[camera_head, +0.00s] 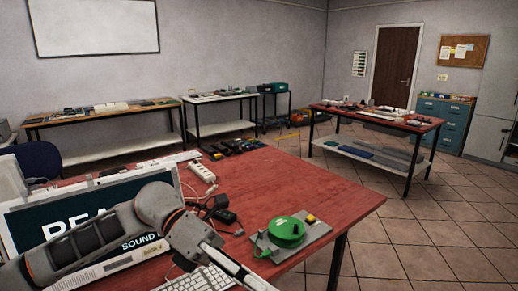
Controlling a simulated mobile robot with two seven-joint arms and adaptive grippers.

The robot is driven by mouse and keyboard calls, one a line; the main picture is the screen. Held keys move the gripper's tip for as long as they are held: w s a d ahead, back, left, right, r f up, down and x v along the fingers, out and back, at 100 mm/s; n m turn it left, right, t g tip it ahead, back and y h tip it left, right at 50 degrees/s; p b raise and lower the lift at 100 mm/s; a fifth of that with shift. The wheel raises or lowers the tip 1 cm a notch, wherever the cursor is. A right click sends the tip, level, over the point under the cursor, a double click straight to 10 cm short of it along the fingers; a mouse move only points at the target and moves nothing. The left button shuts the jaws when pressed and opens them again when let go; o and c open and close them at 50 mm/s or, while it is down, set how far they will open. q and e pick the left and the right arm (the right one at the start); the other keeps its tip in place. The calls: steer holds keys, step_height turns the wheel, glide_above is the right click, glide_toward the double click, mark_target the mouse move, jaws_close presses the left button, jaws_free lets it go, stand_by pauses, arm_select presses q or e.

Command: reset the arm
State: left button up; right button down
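One grey arm of mine (95,238) comes in from the lower left, over the near red table (320,187). It bends at a rounded joint (158,204), then runs down to the right and out at the bottom edge. No gripper fingers show; my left gripper is out of view. My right arm and gripper do not show. The arm passes in front of a monitor (40,222) with white lettering and covers part of its screen. A white keyboard (200,281) lies beside the arm's lower part, partly cut off.
A green cable reel (286,232) sits on a grey plate at the table's front right. A white power strip (202,172) and a black adapter (222,213) with cables lie behind the arm. Another red-topped table (385,115) stands beyond open tiled floor.

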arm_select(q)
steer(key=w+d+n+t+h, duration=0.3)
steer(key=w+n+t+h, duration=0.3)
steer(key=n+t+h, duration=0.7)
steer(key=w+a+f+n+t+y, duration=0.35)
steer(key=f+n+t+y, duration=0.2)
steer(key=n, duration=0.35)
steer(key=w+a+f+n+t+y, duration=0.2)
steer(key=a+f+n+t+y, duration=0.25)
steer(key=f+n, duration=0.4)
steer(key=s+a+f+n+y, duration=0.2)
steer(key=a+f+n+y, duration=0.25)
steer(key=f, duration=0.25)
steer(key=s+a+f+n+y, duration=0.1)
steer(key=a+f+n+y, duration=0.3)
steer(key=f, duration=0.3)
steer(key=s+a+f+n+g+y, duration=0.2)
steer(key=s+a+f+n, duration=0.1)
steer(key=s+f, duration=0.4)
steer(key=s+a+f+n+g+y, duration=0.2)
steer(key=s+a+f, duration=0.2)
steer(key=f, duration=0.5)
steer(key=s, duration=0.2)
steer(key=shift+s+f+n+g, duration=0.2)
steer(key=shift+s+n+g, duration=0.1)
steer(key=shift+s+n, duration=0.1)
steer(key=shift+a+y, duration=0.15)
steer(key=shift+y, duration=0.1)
